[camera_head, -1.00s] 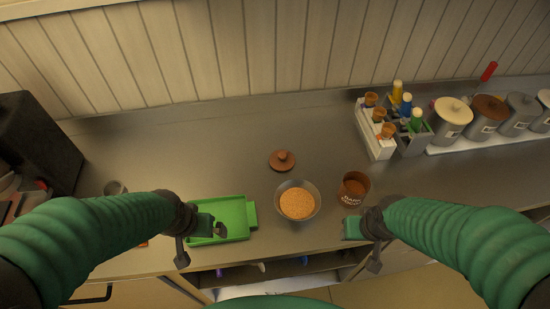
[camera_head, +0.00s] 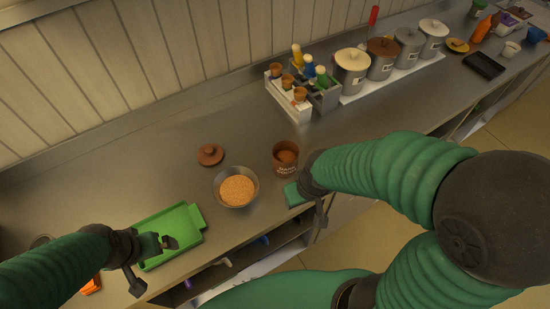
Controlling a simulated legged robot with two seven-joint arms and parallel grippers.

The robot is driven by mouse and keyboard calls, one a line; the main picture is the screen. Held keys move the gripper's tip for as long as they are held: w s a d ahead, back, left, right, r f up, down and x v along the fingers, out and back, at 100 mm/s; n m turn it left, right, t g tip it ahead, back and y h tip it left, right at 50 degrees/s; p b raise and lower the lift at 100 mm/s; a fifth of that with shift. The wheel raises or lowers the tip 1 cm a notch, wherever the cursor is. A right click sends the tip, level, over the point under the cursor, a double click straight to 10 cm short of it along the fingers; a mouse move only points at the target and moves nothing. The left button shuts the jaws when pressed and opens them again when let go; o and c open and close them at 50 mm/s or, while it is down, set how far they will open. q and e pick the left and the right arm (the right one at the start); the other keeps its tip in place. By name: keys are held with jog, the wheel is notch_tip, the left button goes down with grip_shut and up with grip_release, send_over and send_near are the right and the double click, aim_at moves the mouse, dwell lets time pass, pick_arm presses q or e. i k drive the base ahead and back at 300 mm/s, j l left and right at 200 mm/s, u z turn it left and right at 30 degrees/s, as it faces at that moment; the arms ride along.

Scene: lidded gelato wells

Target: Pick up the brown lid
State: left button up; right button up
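A brown lid (camera_head: 382,46) with a small knob sits on one of the grey wells in the row at the back. A second brown lid (camera_head: 210,154) with a round knob lies on the counter, behind the metal bowl and left of the brown tub. My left gripper (camera_head: 170,242) is over the green tray, with a small gap showing between its fingers and nothing in it. My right gripper (camera_head: 293,194) is at the counter's front edge, in front of the brown tub, its fingers mostly hidden by my wrist. Both grippers are apart from both lids.
A metal bowl (camera_head: 236,188) of orange-brown crumbs and a brown tub (camera_head: 286,158) stand mid-counter. The green tray (camera_head: 191,221) is at the front left. Bare counter lies right of the tub, before the wells.

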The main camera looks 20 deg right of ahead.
aim_at(211, 154)
jog(key=l+u, duration=0.2)
jog(key=u, duration=0.25)
jog(key=l+u, duration=0.25)
jog(key=u, duration=0.25)
jog(key=l+u, duration=0.2)
jog(key=u, duration=0.25)
jog(key=k+j, duration=0.05)
